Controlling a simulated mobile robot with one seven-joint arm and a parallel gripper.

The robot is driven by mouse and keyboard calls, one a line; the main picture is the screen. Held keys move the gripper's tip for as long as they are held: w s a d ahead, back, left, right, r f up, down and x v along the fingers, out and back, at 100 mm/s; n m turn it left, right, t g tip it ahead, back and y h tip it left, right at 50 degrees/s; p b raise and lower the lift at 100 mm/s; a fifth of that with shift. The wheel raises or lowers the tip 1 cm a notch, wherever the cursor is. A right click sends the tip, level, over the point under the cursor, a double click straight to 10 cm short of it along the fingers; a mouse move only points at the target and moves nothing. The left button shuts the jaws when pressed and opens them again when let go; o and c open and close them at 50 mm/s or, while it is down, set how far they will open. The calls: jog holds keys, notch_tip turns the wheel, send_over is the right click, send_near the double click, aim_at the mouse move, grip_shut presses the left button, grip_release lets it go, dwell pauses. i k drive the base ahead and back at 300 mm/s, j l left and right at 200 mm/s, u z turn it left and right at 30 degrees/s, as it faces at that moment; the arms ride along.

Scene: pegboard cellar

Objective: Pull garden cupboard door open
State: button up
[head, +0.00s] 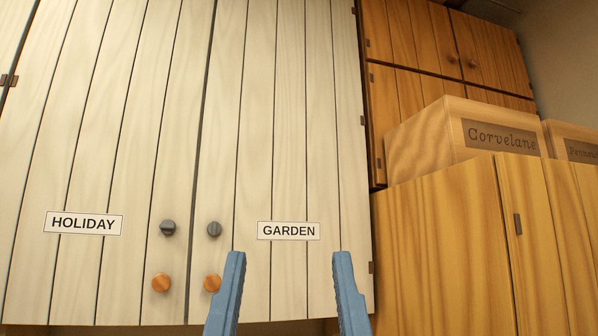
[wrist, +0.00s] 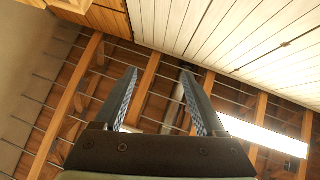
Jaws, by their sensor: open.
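The garden cupboard door (head: 255,130) is pale planked wood and looks closed, with a white GARDEN label (head: 289,231) low on it. Near its left edge are a grey knob (head: 214,230) and, below it, an orange knob (head: 212,283). Hinges (head: 362,120) show on its right edge. My gripper (head: 290,258) is open and empty in front of the door's lower part, its fingers either side of a spot below the label. The left finger is just right of the orange knob. In the wrist view my gripper (wrist: 159,72) is also open, with nothing between the fingers and no knob visible.
The HOLIDAY door (head: 110,150) adjoins on the left, with its own grey knob (head: 168,228) and orange knob (head: 161,283). Brown cupboards (head: 410,35) and a wooden cabinet (head: 440,255) bearing a Corvelane box (head: 420,140) stand on the right.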

aim_at(283, 173)
jog(key=i+j+z, duration=0.3)
jog(key=j, duration=0.25)
jog(key=i+j+z, duration=0.35)
jog(key=j, duration=0.3)
